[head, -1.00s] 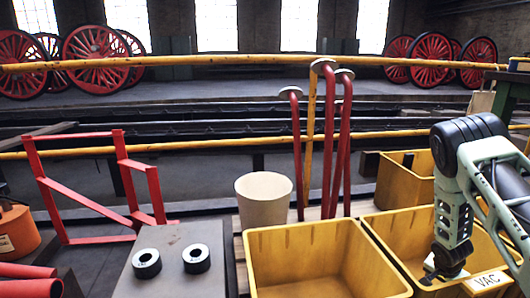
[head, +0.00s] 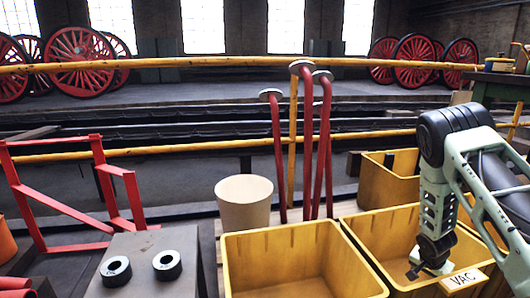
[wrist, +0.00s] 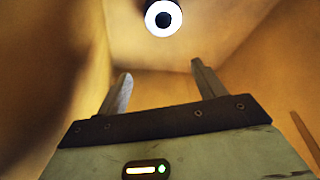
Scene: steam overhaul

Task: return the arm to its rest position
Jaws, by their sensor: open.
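My gripper (head: 428,270) hangs pointing down inside the yellow bin with the VAC label (head: 463,280), at the right of the head view. In the wrist view the two fingers of my gripper (wrist: 160,78) stand apart with nothing between them. A black ring with a white face (wrist: 163,18) lies on the bin floor beyond the fingertips, clear of them. The bin's yellow walls (wrist: 50,70) rise close around. My arm comes down into the bin from the right, bent at a black joint.
An empty yellow bin (head: 300,255) stands left of mine, another yellow bin (head: 388,180) behind. A cream bucket (head: 243,203) and tall red rods (head: 325,150) stand beyond. Two black rings (head: 116,270) (head: 167,265) sit on a grey block. A yellow rail (head: 230,61) crosses behind.

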